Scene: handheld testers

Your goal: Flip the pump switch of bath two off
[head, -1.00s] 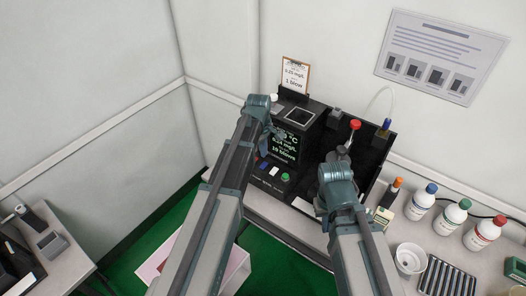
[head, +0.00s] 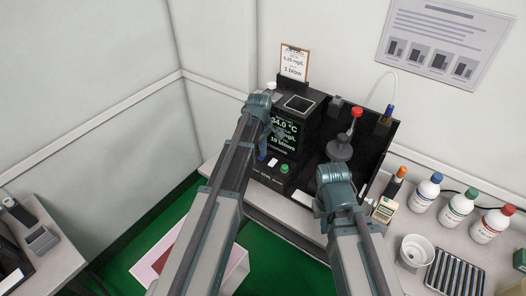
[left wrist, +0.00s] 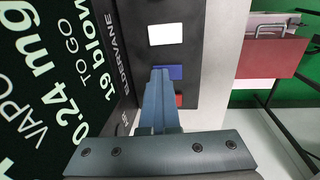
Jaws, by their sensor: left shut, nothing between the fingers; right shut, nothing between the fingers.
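A black tester (head: 313,104) with a lit green-text display (head: 284,132) stands on the bench. Its front panel has a blue key (head: 262,155), a white key (head: 272,162) and a green button (head: 284,168). In the left wrist view I see the white key (left wrist: 165,34), the blue key (left wrist: 168,72) and a red key (left wrist: 179,100). My left gripper (left wrist: 161,74) is shut and empty, its tips over or at the blue key; contact cannot be told. My right gripper (head: 335,182) is at the tester's right part, its fingers hidden. I cannot identify a switch labelled for bath two.
A grey round vessel (head: 339,149) and a red-topped stem (head: 356,112) stand in the tester's right part. Bottles (head: 459,208), a white cup (head: 413,249) and a ribbed tray (head: 452,271) stand to the right. Another table (head: 60,262) is at far left.

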